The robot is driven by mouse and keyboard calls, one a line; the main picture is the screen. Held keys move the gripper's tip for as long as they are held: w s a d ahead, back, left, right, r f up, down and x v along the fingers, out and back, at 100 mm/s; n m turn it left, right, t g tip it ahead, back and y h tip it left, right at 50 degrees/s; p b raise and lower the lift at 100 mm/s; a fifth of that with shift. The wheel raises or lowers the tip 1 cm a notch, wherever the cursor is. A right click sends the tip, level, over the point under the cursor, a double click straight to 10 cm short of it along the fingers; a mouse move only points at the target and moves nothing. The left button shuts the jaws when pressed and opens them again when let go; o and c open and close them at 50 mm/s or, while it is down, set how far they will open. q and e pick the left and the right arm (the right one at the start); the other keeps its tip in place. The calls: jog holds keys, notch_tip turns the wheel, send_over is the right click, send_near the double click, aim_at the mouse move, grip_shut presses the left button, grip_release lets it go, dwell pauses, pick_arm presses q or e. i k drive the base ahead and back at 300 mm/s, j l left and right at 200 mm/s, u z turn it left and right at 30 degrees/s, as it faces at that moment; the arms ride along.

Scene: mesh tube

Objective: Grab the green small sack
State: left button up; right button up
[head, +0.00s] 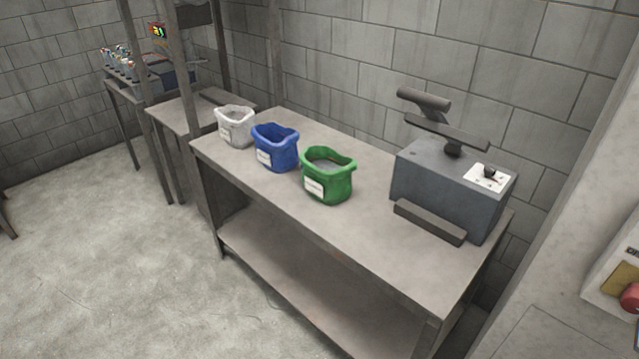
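The green small sack (330,177) stands upright and open-topped on the workbench (378,238), near its front edge at mid-length. It has a white label on its front and grey contents inside. Nothing touches it. A blue sack (276,147) stands close to its left, and a white sack (236,127) stands further left. Neither of my grippers shows in the head view.
A grey machine (453,187) with a dark lever and a bar in front stands on the right of the bench. The bench has a lower shelf (310,277). Metal posts (200,110) rise beside the left end. Floor (110,270) is clear at the front left.

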aim_at(326, 174)
jog(key=i+j+z, duration=0.4)
jog(key=i+j, duration=0.7)
